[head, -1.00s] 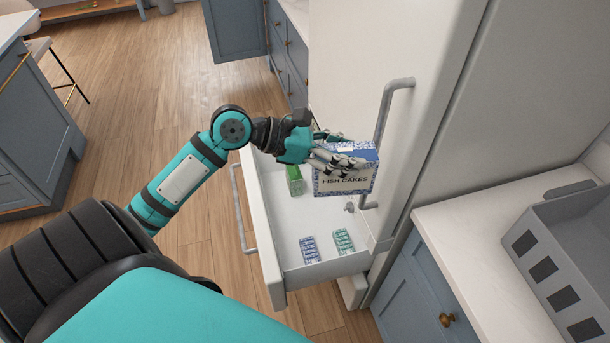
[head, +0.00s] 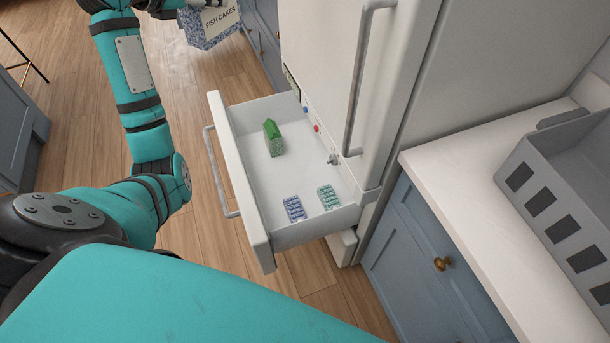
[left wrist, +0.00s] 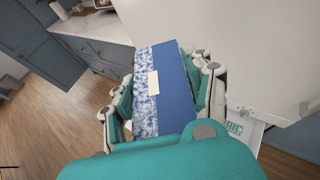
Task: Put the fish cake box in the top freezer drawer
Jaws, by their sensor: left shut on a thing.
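The fish cake box (head: 212,24) is blue and white with a "FISH CAKES" label. It is at the top edge of the head view, beyond the drawer and above the floor. My left gripper (head: 190,5) is shut on it, partly cut off by the frame. In the left wrist view the box (left wrist: 165,90) sits between the fingers of my left gripper (left wrist: 165,95). The top freezer drawer (head: 240,165) is pulled open. In it lie a green box (head: 273,138), a blue tray pack (head: 295,208) and a green tray pack (head: 328,197). My right gripper is not in view.
The white fridge (head: 335,60) with its vertical handle (head: 357,80) stands behind the drawer. A counter (head: 470,190) with a grey crate (head: 560,200) is at the right. Much of the drawer's floor is clear.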

